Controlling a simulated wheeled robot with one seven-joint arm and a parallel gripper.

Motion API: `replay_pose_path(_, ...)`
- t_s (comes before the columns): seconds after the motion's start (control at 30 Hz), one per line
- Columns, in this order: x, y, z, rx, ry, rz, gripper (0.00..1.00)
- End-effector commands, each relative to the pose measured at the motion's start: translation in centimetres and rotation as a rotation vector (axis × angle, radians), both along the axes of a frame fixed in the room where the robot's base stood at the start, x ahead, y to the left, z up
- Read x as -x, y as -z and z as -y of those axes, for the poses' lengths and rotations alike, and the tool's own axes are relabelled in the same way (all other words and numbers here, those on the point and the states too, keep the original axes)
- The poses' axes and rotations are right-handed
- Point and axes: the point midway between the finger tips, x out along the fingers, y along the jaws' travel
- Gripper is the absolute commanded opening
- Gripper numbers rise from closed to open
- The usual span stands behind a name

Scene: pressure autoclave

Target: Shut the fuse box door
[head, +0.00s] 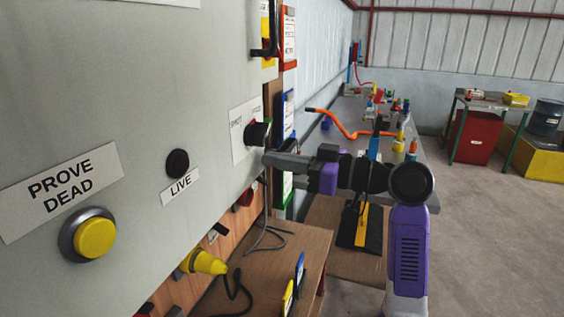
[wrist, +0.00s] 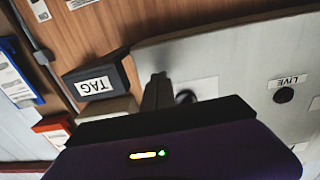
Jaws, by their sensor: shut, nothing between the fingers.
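A large grey panel (head: 120,110), which seems to be the fuse box door, fills the left of the head view. It has a yellow PROVE DEAD button (head: 96,238), a black LIVE indicator (head: 177,163) and a black rotary knob (head: 257,133). My gripper (head: 270,158) is shut and empty at the panel's right edge, just below the knob. In the wrist view, my fingers (wrist: 158,92) lie over the grey panel (wrist: 240,65) near its edge, partly hiding the knob. I cannot tell whether they touch it or how far the door stands open.
A yellow plug (head: 204,262) and cables hang below over a wooden bench (head: 265,265). Open floor (head: 490,220) lies at right.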

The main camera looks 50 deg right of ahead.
Motion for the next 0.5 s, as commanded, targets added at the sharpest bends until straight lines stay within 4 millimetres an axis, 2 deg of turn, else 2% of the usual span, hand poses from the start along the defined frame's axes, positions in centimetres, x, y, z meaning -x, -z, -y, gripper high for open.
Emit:
replay_pose_path(0.1, -1.6, 0.2, -0.5, 0.002, -0.039, 0.002, 0.00)
replay_pose_path(0.2, -2.4, 0.0, -0.7, 0.000, -0.056, 0.002, 0.00)
replay_pose_path(0.5, -2.9, -0.2, -0.9, 0.001, -0.062, 0.001, 0.00)
